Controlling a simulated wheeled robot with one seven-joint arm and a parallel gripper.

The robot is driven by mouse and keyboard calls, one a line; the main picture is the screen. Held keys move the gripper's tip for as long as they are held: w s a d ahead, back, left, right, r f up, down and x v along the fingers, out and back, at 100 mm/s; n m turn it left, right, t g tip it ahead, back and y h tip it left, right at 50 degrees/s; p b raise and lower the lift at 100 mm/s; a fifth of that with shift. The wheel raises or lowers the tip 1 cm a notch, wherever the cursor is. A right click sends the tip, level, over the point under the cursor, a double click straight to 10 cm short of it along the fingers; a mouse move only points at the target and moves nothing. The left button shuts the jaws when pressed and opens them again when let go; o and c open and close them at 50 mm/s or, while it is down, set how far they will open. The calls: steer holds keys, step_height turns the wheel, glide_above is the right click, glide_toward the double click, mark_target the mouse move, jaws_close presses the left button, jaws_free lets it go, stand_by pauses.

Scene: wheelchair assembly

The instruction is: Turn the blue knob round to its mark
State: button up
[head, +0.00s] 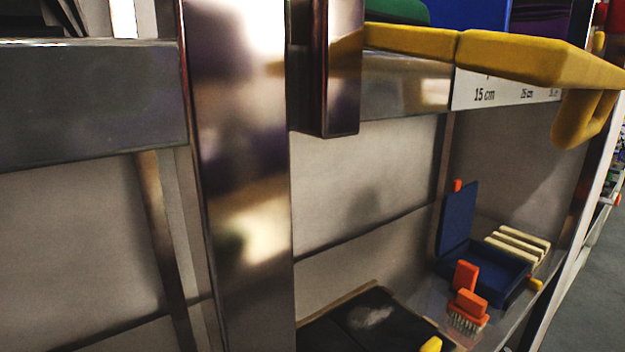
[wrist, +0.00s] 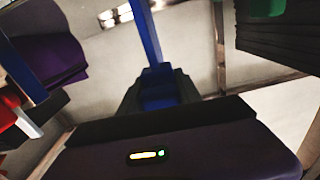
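I cannot make out the blue knob or its mark in either view. The wrist view shows a blue upright bar (wrist: 147,35) running down into a blue and black block (wrist: 160,88); I cannot tell whether this is linked to the knob. A dark purple body (wrist: 180,155) with a small lit yellow and green indicator (wrist: 147,155) fills the bottom of the wrist view, in front of the block. No gripper fingertips can be made out in either view.
In the head view, a metal post (head: 240,170) blocks much of the middle. A yellow padded edge (head: 520,55) runs along the upper shelf. Below stand an open blue box (head: 490,275), cream bars (head: 517,245) and an orange brush (head: 468,306). Grey floor (head: 598,270) shows at right.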

jaws_close()
steer(key=shift+c, duration=0.5)
jaws_free()
steer(key=m, duration=0.3)
steer(key=shift+m, duration=0.3)
steer(key=o, duration=1.6)
steer(key=shift+o, duration=0.2)
steer(key=s+d+r, duration=0.3)
steer(key=s+d, duration=0.1)
steer(key=s, duration=0.2)
steer(key=shift+s+d+p, duration=0.15)
steer(key=shift+d+p, duration=0.15)
steer(key=shift+p, duration=0.1)
